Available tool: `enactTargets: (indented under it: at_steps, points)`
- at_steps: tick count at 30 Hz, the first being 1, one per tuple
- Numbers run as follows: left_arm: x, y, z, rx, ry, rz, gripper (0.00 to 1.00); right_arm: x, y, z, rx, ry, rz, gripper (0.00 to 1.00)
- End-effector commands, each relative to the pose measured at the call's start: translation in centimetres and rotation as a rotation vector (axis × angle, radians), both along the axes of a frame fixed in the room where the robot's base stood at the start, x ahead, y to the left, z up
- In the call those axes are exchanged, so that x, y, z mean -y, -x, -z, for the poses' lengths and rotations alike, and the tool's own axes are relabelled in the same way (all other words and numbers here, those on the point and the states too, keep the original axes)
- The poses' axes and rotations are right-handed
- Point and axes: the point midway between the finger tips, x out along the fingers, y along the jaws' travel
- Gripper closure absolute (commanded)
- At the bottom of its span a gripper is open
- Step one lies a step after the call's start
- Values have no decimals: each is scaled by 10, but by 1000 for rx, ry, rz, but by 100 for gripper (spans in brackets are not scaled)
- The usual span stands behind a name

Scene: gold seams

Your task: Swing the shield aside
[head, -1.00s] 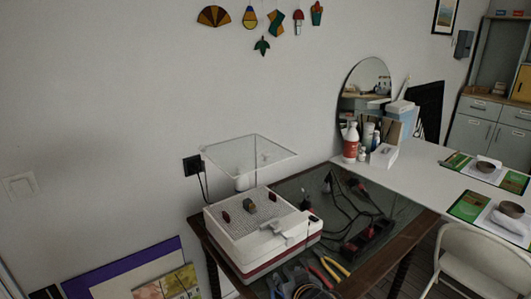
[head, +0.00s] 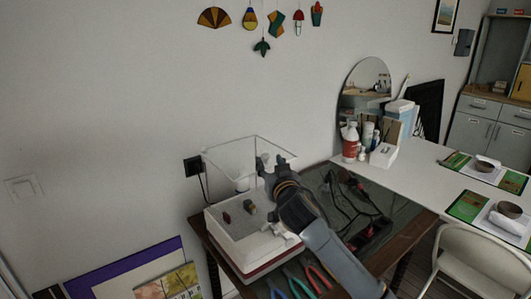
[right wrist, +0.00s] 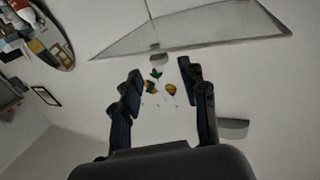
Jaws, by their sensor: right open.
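The clear square shield (head: 228,150) stands level above the white grinder (head: 232,255), close to the wall. My right gripper (head: 274,160) is open and empty at the right part of the shield, its fingers pointing toward the wall. In the head view it overlaps the shield's right corner, and I cannot tell whether it touches. In the right wrist view the shield (right wrist: 200,38) spans the top, beyond the open fingers (right wrist: 160,70), with a gap visible between them. My right arm hides part of the grinder's top. My left gripper is not in view.
Small coloured glass pieces (head: 249,205) lie on the grinder's grid. Black cords and a power strip (head: 372,233) lie right of it on the dark table, with pliers (head: 318,277) in front. Bottles (head: 350,142) and a round mirror stand at the back right.

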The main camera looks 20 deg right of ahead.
Motion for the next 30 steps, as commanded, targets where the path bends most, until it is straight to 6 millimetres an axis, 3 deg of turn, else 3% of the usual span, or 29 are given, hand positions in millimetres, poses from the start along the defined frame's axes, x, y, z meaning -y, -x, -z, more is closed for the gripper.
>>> enactTargets:
  at_steps: [9,23,26,30]
  points:
    - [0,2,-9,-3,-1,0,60,2,-45,-1,-1,0,2,57]
    - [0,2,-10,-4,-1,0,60,2,-56,1,-1,0,0,57]
    - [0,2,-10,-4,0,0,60,2,-56,1,-1,0,0,71]
    - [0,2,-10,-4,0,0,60,2,-56,1,-1,0,0,99]
